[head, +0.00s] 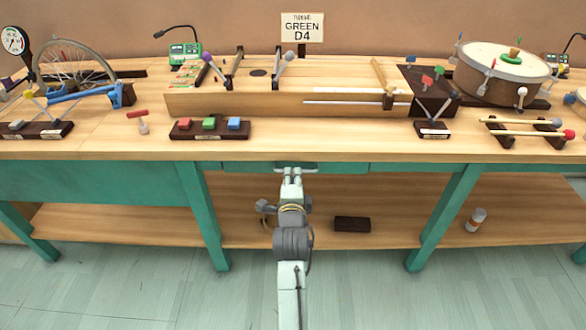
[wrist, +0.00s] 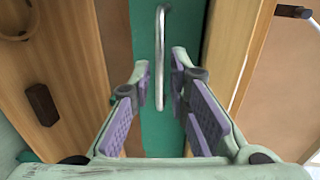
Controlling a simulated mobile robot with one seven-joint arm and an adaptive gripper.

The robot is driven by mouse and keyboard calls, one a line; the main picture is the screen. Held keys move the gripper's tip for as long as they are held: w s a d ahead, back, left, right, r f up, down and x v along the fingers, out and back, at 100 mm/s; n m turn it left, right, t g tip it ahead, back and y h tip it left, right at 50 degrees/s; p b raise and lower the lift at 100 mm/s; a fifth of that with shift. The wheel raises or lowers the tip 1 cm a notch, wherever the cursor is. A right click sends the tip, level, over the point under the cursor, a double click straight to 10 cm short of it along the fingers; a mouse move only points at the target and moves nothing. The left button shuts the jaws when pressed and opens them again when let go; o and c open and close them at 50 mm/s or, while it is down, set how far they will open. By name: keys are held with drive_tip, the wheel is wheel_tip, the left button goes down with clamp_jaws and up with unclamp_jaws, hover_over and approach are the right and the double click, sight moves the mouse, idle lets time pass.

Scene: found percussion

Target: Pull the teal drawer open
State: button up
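The teal drawer (head: 340,168) is set under the front edge of the workbench top, between two teal legs. Its front looks flush with the bench, so it appears shut. A pale metal bar handle (wrist: 161,45) crosses the drawer's teal front in the wrist view. My gripper (wrist: 161,82) is open, its purple-padded fingers on either side of the handle's line. The right fingertip is very near or overlaps the handle; I cannot tell if they touch. In the head view my gripper (head: 292,174) is at the drawer front and covers part of the handle.
The wooden bench top (head: 130,148) holds a tray with colored blocks (head: 209,127), a drum (head: 500,75) and mallets. A lower shelf (head: 370,210) carries a dark block (head: 352,224) and a small can (head: 475,219). The floor in front is clear.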

sight(293, 171)
drive_tip(key=shift+x, duration=2.1)
drive_tip(key=shift+c, duration=0.2)
clamp_jaws()
